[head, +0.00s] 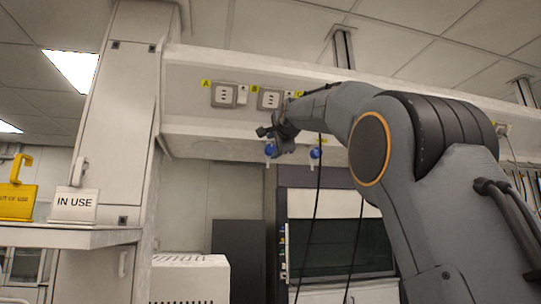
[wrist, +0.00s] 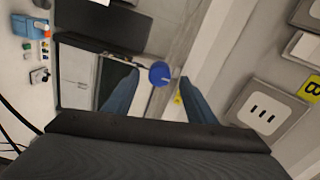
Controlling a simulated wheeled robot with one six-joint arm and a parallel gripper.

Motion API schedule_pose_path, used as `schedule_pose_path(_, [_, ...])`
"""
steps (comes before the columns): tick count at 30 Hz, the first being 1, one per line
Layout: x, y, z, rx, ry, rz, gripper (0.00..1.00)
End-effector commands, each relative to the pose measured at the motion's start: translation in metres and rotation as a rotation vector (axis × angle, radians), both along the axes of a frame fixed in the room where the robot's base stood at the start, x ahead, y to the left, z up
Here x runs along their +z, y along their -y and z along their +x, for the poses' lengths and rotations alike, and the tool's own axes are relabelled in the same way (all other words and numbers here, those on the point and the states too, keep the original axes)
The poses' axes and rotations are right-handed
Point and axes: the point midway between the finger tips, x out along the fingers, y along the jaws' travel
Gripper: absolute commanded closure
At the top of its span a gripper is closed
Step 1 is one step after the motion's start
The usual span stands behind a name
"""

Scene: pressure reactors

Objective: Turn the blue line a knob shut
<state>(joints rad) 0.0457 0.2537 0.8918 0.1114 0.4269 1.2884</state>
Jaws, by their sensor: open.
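Two blue knobs hang under the wall shelf in the head view, a left one (head: 271,150) and a right one (head: 315,154). I cannot read which is line A. My gripper (head: 272,131) is seen small and partly edge-on, just above the left knob in the picture. In the wrist view one blue knob (wrist: 160,73) shows between and beyond the two blue-grey fingers of my gripper (wrist: 156,86). The fingers are apart, with nothing held. The knob looks clear of both fingers; its distance is hard to judge.
The shelf (head: 220,145) runs above the knobs, with sockets (head: 224,95) and yellow letter labels on its face. Dark cables hang beside my arm. A dark-windowed cabinet (head: 335,245) stands below. An IN USE sign (head: 75,204) stands on the left counter.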

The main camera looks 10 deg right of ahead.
Motion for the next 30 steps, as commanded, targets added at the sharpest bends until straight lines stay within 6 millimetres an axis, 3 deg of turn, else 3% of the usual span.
schedule_pose_path(8, [-0.001, 0.0, -0.023, 0.0, 0.0, 0.0, 0.49])
schedule_pose_path(26, [-0.001, 0.0, -0.024, 0.0, -0.001, -0.001, 0.49])
schedule_pose_path(30, [-0.025, 0.0, -0.018, 0.001, -0.04, -0.031, 0.49])
